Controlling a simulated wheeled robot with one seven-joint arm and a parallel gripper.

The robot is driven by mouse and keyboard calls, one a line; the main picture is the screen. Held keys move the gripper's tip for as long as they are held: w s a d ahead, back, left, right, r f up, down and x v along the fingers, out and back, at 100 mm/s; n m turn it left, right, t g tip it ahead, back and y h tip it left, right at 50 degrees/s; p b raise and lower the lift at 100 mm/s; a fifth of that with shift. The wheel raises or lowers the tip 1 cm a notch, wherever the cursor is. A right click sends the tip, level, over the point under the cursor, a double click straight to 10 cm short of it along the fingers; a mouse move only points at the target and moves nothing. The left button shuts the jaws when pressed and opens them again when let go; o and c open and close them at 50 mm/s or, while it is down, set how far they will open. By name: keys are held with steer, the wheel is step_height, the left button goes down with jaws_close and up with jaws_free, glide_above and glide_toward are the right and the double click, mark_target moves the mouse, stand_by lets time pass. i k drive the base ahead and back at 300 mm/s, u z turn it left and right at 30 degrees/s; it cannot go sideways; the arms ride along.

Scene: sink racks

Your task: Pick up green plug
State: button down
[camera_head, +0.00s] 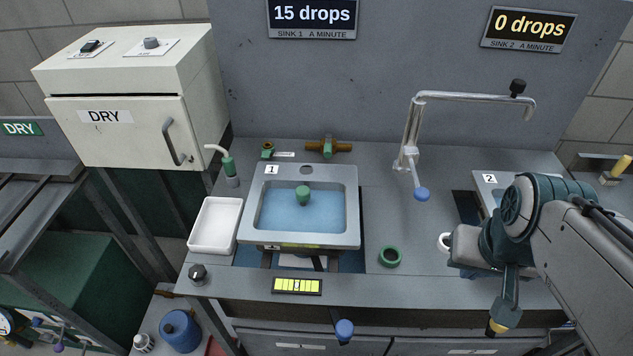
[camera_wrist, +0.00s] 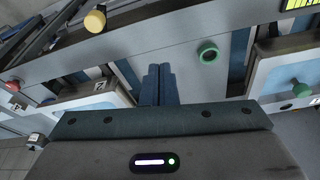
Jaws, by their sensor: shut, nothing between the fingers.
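The green plug (camera_head: 303,196) is upright in the blue water of the first sink (camera_head: 247,226), toward its back. In the wrist view the green plug (camera_wrist: 300,88) shows at the right edge, in a sink basin. My gripper (camera_wrist: 159,70) has its two dark fingers together, with nothing between them. It is well apart from the plug. In the head view my arm is at the right, over the counter near the second sink (camera_head: 487,179), and it hides part of that sink.
A green ring (camera_head: 389,257) lies on the counter right of the first sink. A tall bent faucet (camera_head: 411,130) with a blue-knobbed lever stands between the sinks. A white tray (camera_head: 214,224) is at the left.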

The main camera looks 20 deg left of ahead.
mark_target(303, 193)
steer(key=u, duration=0.5)
steer(key=k, duration=0.6)
steer(key=u, duration=1.1)
steer(key=i, duration=0.8)
steer(key=u, duration=0.05)
